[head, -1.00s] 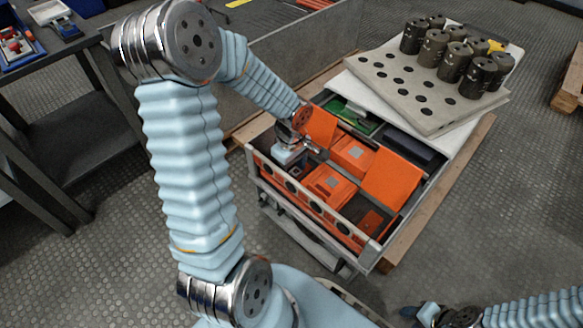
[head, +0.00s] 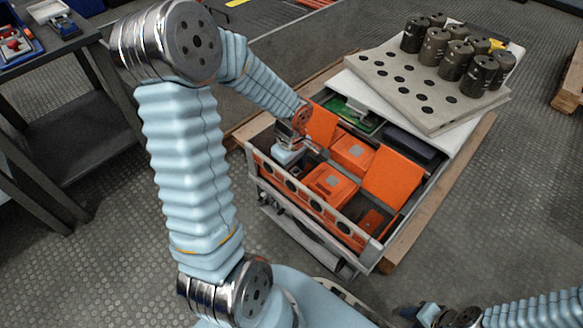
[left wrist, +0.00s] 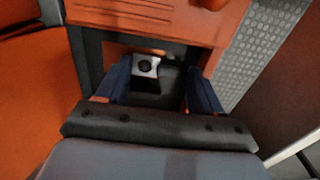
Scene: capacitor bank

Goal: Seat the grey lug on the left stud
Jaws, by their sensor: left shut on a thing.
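My left gripper (head: 304,169) reaches down into the left part of the open orange-and-grey cabinet. In the left wrist view its two dark blue fingers (left wrist: 160,88) stand apart on either side of a dark part. A small light grey metal square with a dark round centre (left wrist: 146,66) shows between them; I take it for the grey lug, though the blur leaves this uncertain. The gripper is shut on it. The left stud cannot be made out in either view. My right gripper (head: 425,313) is at the bottom edge, far from the cabinet; its jaws are unclear.
Orange blocks (head: 330,184) and an upright orange panel (head: 392,177) stand inside the cabinet, close to my left gripper. The cabinet's front rail (head: 305,199) has round holes. A grey perforated board (head: 385,82) with several dark cylinders (head: 452,62) lies at the back right.

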